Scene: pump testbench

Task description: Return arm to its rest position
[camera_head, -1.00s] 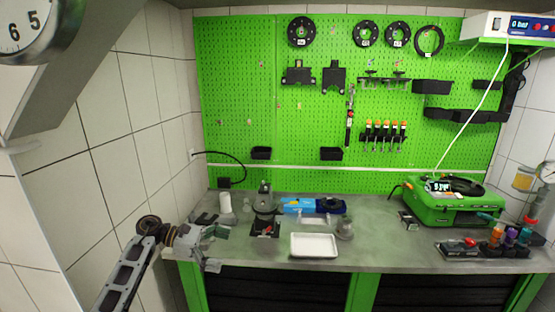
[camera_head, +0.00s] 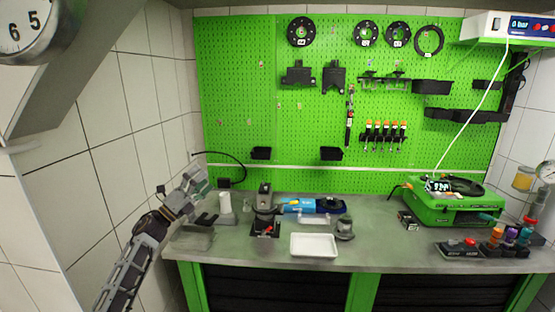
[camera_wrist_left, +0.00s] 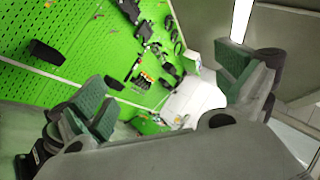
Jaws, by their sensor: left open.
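My left gripper (camera_head: 194,187) is open and empty, raised above the left end of the grey workbench (camera_head: 385,240), with its arm slanting up from the bottom left. In the left wrist view the two green-padded fingers (camera_wrist_left: 168,92) are wide apart with nothing held between them. A white shape (camera_wrist_left: 195,97) shows behind the finger gap; I cannot tell what it is. My right gripper is not in view.
A white cylinder (camera_head: 225,203) stands just right of the gripper. A dark pump-like device (camera_head: 264,199), a white tray (camera_head: 314,245) and a blue tool (camera_head: 299,206) are on the bench. A green machine (camera_head: 452,208) stands at right. The tiled wall (camera_head: 105,145) is close on the left.

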